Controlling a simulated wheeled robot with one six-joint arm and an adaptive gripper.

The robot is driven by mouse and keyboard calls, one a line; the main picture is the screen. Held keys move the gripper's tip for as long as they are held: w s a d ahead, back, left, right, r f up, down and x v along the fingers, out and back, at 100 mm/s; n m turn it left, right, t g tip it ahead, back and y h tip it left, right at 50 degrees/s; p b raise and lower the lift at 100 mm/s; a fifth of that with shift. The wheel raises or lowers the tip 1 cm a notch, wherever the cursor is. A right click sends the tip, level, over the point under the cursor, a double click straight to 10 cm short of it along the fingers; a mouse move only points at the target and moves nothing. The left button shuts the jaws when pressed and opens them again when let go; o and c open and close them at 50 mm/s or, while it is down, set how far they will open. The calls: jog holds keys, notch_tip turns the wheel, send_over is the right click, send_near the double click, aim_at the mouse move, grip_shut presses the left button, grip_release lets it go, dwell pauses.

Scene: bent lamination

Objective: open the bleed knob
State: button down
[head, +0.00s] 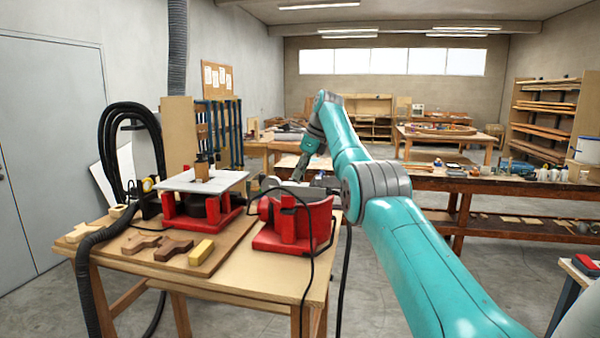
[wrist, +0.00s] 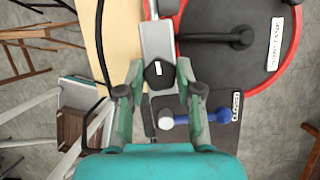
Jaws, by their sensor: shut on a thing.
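In the wrist view, a black faceted knob (wrist: 158,80) with a white mark on top sits on a grey metal bar. It appears to be the bleed knob. My gripper (wrist: 160,70) is shut on it, with one finger on each side. In the head view my gripper (head: 299,178) is small and partly hidden, low over the table behind the red machine. The knob cannot be made out there.
Beside the knob are a blue-and-white handle (wrist: 205,117) on a dark labelled plate and a round red-rimmed machine (wrist: 285,75) with a black lever. The head view shows two red machines on the wooden table (head: 225,280), wooden pieces, and a loose black cable (head: 309,260).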

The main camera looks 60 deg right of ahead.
jog(key=shift+f, duration=0.1)
jog(key=c, duration=0.8)
grip_release()
jog(key=shift+o, duration=0.2)
jog(key=shift+m, duration=0.3)
